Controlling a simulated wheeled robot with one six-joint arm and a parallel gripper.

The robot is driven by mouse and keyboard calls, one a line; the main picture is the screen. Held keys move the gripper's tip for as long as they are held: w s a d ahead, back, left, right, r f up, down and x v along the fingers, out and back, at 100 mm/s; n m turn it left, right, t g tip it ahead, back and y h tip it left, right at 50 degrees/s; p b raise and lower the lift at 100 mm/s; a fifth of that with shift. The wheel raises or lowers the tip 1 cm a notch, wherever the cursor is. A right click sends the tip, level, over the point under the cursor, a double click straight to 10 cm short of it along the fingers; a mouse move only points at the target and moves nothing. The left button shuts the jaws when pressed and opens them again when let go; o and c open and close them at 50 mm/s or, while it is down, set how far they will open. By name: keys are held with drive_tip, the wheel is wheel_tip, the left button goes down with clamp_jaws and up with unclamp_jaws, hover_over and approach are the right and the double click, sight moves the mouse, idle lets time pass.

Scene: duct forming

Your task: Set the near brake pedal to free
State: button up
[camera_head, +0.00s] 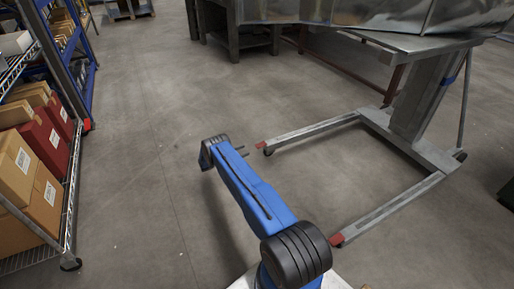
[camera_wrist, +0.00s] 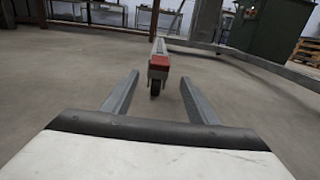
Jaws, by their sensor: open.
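A lift cart has two long grey legs, each with a red pedal at its end. One red pedal (camera_head: 337,239) is lower in the head view, closer to my body. The other red pedal (camera_head: 262,144) is farther off, above a black caster. My gripper (camera_head: 243,151) is open and empty, just left of the farther pedal and apart from it. In the wrist view, a red pedal (camera_wrist: 159,62) on a leg end, with a caster below, shows straight ahead between the open fingers. Whether either pedal is pressed or free, I cannot tell.
The cart's column (camera_head: 418,100) and grey top stand at the right, with sheet-metal ducting above. A wire rack (camera_head: 70,215) with boxes is at the left. A workbench (camera_head: 240,38) stands at the back. The floor around my gripper is clear.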

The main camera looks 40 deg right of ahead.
sight(257, 145)
drive_tip(key=x, duration=1.1)
drive_tip(key=shift+r, duration=0.1)
clamp_jaws()
